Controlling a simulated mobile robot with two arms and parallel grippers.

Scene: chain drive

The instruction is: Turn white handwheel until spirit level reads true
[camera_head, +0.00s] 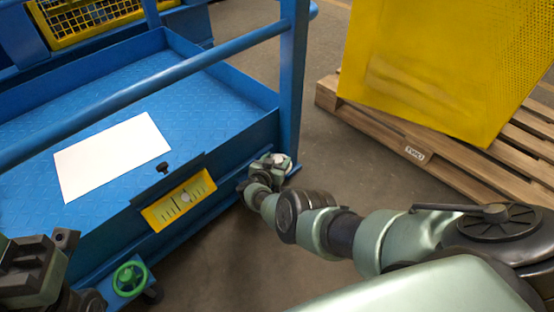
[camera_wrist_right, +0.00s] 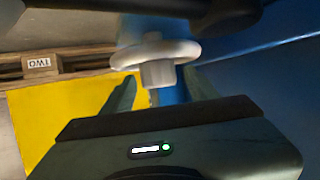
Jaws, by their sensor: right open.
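The white handwheel (camera_wrist_right: 155,52) shows close up in the right wrist view, with a round rim and a thick pale hub. My right gripper (camera_wrist_right: 158,88) is open, its two fingers on either side of the hub's line; I cannot tell whether they touch it. In the head view my right gripper (camera_head: 268,167) is at the right end of the blue platform's front, largely hiding the wheel. The spirit level (camera_head: 168,210) is a yellow panel on the platform's front; its small reading is not clear. My left gripper (camera_head: 35,270) is at the lower left, its jaw state unclear.
A green handwheel (camera_head: 130,278) sits low on the platform front. A blue rail (camera_head: 150,82) and post (camera_head: 292,80) stand nearby. A yellow bin (camera_head: 430,70) rests on a wooden pallet (camera_head: 400,140).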

